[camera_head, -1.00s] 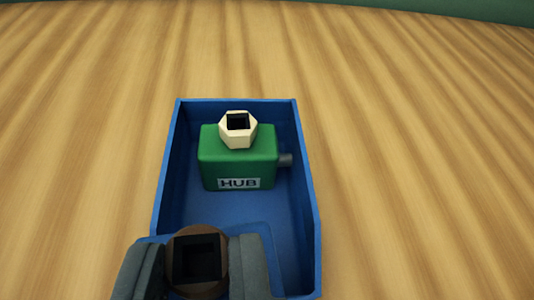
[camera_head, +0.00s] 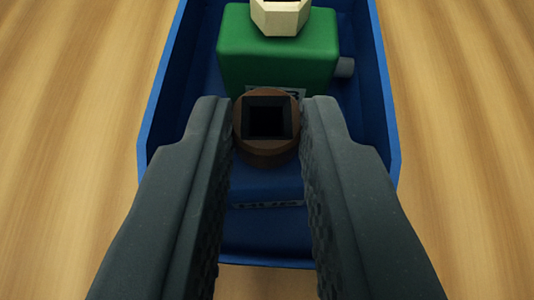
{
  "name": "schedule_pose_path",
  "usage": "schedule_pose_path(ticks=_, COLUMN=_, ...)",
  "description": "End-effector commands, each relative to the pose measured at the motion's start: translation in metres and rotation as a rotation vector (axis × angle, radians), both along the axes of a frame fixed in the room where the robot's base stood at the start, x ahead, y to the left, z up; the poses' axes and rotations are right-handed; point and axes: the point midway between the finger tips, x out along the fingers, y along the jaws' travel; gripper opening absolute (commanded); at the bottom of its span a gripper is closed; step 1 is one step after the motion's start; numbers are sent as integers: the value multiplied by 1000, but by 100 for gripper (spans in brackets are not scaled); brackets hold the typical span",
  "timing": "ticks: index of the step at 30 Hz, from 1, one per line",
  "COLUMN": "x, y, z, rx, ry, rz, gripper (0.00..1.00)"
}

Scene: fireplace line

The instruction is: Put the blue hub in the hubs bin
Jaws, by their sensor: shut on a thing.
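My gripper (camera_head: 267,110) is shut on the brown round knob (camera_head: 266,150) with a square hole, which tops the blue hub (camera_head: 266,183). The blue hub's body shows below the knob between the fingers, with dim lettering on it; the fingers hide its sides. It is over or inside the blue bin (camera_head: 390,130), close in front of a green hub. I cannot tell whether it rests on the bin's floor.
The green hub (camera_head: 275,55), with a cream knob (camera_head: 280,18) and a grey stub on its right, stands in the far part of the bin. Bare wooden surface (camera_head: 470,120) lies on both sides of the bin.

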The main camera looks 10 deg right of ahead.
Motion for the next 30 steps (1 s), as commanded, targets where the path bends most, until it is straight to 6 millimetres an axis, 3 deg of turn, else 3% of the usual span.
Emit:
schedule_pose_path(ticks=2, x=0, y=0, z=0, rx=0, ry=-1, rz=0, gripper=0)
schedule_pose_path(ticks=3, x=0, y=0, z=-1, rx=0, ry=0, rz=0, gripper=22)
schedule_pose_path(ticks=5, x=0, y=0, z=-1, rx=0, ry=0, rz=0, gripper=38)
schedule_pose_path(ticks=6, x=0, y=0, z=-1, rx=0, ry=0, rz=0, gripper=41)
schedule_pose_path(ticks=17, x=-3, y=0, z=3, rx=0, ry=-1, rz=-1, gripper=41)
schedule_pose_path(ticks=23, x=-26, y=4, z=17, rx=1, ry=-1, rz=-2, gripper=41)
schedule_pose_path(ticks=30, x=-67, y=11, z=40, rx=2, ry=-1, rz=-5, gripper=41)
